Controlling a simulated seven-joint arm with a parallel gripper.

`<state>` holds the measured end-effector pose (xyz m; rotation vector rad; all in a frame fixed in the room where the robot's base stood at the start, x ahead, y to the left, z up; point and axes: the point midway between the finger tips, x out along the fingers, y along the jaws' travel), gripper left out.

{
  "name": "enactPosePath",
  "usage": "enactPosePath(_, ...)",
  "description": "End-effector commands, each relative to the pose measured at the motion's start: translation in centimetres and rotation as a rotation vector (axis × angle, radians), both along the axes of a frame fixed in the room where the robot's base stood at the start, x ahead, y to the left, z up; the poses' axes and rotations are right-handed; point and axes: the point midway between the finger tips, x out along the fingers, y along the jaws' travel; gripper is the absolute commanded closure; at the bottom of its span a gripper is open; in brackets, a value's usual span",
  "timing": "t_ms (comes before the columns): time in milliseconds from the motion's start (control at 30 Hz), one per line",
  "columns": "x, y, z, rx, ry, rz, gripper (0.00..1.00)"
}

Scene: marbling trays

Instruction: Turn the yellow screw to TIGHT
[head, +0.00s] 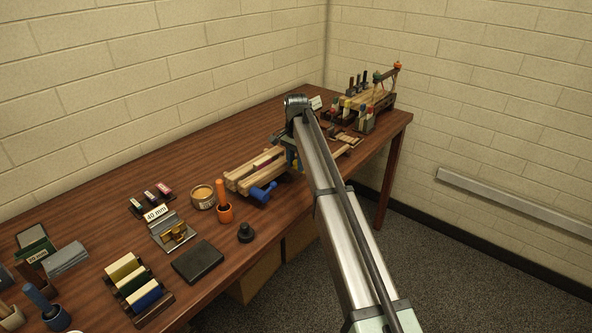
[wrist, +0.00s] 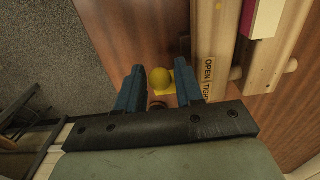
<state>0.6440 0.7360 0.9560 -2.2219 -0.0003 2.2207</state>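I cannot tell which mark the screw points to. In the head view, the wooden press (head: 240,181) stands mid-table with a blue screw (head: 263,191) at its near left; my arm hides its right part.
A rack with bottles (head: 372,105) stands at the far right end. The table behind the press is clear.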

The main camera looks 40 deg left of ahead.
Motion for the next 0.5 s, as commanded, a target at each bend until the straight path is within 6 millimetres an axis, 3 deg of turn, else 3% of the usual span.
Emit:
enactPosePath(367,-0.01,0.0,-0.01,0.0,0.0,0.0,0.98)
enactPosePath(500,0.08,0.02,0.05,0.0,0.0,0.0,1.0)
